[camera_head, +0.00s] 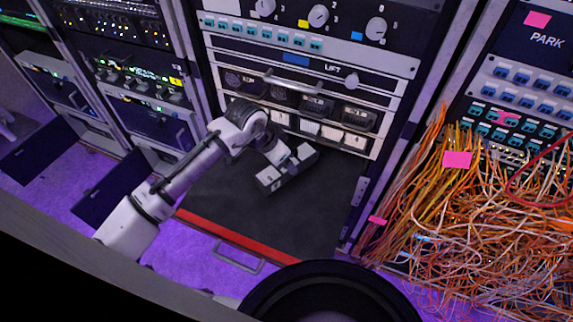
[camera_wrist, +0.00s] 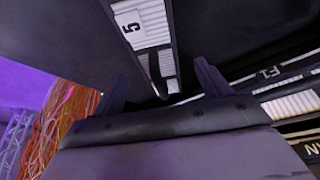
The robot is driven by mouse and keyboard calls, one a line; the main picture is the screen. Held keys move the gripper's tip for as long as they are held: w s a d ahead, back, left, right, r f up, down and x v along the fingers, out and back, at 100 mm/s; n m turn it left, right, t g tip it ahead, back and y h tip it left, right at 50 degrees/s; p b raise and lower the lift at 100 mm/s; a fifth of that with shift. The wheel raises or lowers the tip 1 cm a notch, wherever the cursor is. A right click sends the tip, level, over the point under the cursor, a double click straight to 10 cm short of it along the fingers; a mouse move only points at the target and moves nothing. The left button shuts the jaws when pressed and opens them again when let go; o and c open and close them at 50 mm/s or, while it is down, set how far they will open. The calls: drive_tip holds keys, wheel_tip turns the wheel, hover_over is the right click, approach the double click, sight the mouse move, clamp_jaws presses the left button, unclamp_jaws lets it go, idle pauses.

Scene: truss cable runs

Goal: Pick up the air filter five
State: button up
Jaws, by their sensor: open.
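The air filter five (camera_wrist: 152,22) has white pleats in a dark frame and a white label with a 5. In the wrist view it runs from the top edge down between my fingers. My gripper (camera_wrist: 165,85) is open, with one finger on each side of the filter's near end. I cannot tell whether either finger touches it. In the head view the filter (camera_head: 268,180) is a small pale and dark block over the dark surface in front of the rack. My gripper (camera_head: 289,164) is at this block and hides part of it.
The rack (camera_head: 310,85) stands right behind, with a row of white-fronted units low down. A red-edged dark surface (camera_head: 250,205) lies in front. Tangled orange cables (camera_head: 460,215) spill out at the right. Open dark panels (camera_head: 110,185) stick out at the left.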

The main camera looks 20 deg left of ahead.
drive_tip(key=shift+p+x, duration=0.85)
drive_tip(key=shift+x, duration=1.8)
drive_tip(key=shift+d, duration=0.15)
drive_tip(key=c, duration=1.3)
drive_tip(key=shift+r, duration=0.2)
